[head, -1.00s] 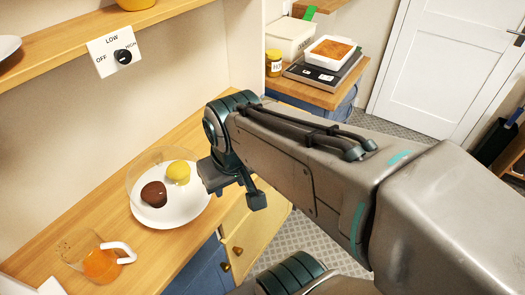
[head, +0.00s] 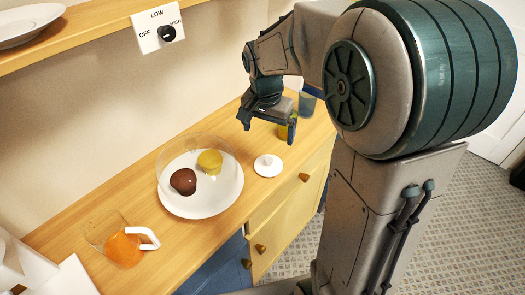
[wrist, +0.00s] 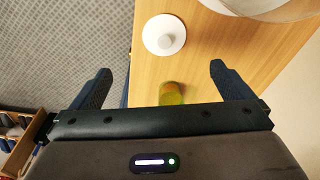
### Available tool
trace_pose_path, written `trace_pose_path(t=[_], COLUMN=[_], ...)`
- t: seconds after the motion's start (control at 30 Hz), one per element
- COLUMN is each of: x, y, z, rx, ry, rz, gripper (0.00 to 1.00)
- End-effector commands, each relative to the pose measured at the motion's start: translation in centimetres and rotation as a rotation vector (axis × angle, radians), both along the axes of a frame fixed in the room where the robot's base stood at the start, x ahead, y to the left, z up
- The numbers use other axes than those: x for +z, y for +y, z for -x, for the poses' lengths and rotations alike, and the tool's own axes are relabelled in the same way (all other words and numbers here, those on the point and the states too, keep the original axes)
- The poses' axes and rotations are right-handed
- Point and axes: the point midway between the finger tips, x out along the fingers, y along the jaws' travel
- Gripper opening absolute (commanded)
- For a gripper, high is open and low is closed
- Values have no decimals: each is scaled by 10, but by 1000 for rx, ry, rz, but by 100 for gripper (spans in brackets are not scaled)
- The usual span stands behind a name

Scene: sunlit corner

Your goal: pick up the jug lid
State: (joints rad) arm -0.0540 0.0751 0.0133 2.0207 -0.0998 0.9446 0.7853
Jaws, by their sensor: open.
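The jug lid, a white disc with a round knob (head: 268,166), lies flat on the wooden counter, to the right of the white plate. In the wrist view the lid (wrist: 164,35) is beyond the fingertips, between their lines. My gripper (head: 268,122) is open and empty above the counter, farther back than the lid and apart from it; both fingers show in the wrist view (wrist: 160,70). The clear jug with orange contents and a white handle (head: 123,245) stands at the counter's near left.
A white plate (head: 205,208) under a clear dome holds a brown and a yellow item. A yellow-green container (wrist: 171,93) stands under my gripper. A blue-grey cup (head: 307,104) is behind it. Counter around the lid is bare; its front edge is close.

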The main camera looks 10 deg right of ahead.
Motion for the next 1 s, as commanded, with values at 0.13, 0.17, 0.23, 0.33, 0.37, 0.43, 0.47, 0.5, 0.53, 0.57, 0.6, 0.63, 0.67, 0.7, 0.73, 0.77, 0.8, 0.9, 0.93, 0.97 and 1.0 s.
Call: trace_pose_path(t=[0.13,0.17,0.23,0.33,0.37,0.43,0.47,0.5,0.53,0.57,0.6,0.63,0.67,0.7,0.73,0.77,0.8,0.9,0.93,0.97,1.0], x=[-14,-16,-23,-38,-44,-59,-65,-72,-78,-82,-88,-91,-94,-98,-99,-100,-102,-111,-115,-119,-125], y=[3,3,3,1,1,0,-1,-2,-2,-2,-3,-3,-3,-3,-3,-4,-4,-6,-7,-8,-9], z=[-18,-19,-22,-23,-23,-25,-25,-26,-26,-27,-28,-28,-28,-28,-29,-29,-29,-29,-29,-29,-29], rx=[-67,-74,-84,-86,-86,-84,-84,-84,-83,-83,-83,-84,-84,-84,-84,-84,-84,-84,-84,-84,-84], ry=[13,14,16,18,19,19,20,19,19,18,17,16,17,16,14,14,15,17,18,18,19], rz=[1,1,2,2,3,2,3,2,2,1,1,2,1,1,1,1,1,1,1,2,2], gripper=[100,100,100,100,100,100,100,100,100,100,100,100,100,100,100,100,100,100,100,100,100])
